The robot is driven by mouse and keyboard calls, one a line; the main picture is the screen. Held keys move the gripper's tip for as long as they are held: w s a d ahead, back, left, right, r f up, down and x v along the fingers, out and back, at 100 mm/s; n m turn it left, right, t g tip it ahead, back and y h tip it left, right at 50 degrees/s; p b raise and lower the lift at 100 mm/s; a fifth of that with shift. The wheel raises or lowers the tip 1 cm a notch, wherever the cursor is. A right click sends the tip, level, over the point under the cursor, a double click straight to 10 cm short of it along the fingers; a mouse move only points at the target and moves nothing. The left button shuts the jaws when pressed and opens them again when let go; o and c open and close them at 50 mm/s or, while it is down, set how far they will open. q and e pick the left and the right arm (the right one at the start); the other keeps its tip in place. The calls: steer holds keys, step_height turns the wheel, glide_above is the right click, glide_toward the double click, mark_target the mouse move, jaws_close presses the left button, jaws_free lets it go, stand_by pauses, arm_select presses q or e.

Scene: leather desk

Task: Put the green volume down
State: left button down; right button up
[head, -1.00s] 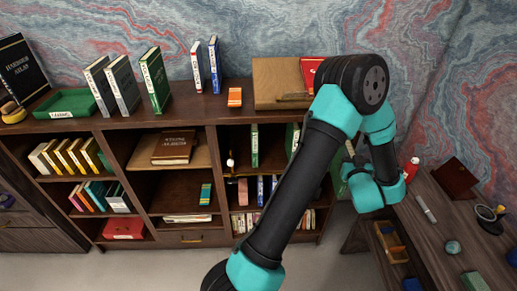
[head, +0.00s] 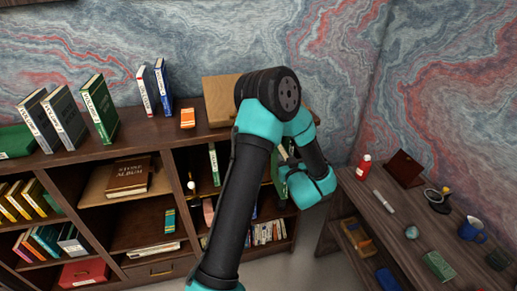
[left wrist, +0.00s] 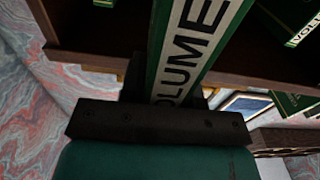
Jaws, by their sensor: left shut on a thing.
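The green volume (left wrist: 190,50) fills the middle of the left wrist view, its white spine label reading part of "VOLUME". My left gripper (left wrist: 165,100) is shut on it. In the head view my left arm reaches to the right end of the bookcase (head: 150,160). Its teal wrist hides the fingers, and I cannot clearly make out the held volume there. My right gripper is not in view.
A green book (head: 214,165) stands in the bookcase's upper right compartment, left of my arm. Another green book (head: 98,108) stands on top. A desk (head: 385,225) at right holds a red bottle (head: 363,167) and a blue mug (head: 472,229).

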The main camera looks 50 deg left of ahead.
arm_select(q)
steer(key=x, duration=1.3)
steer(key=shift+w+a+f, duration=0.2)
steer(key=shift+a+f, duration=0.05)
steer(key=shift+a, duration=0.3)
steer(key=shift+w+a+f, duration=0.2)
steer(key=shift+a, duration=0.3)
steer(key=shift+w+a+f, duration=0.25)
steer(key=shift+a, duration=0.3)
steer(key=shift+f, duration=0.1)
steer(key=c, duration=0.8)
jaws_free()
steer(key=shift+c, duration=0.2)
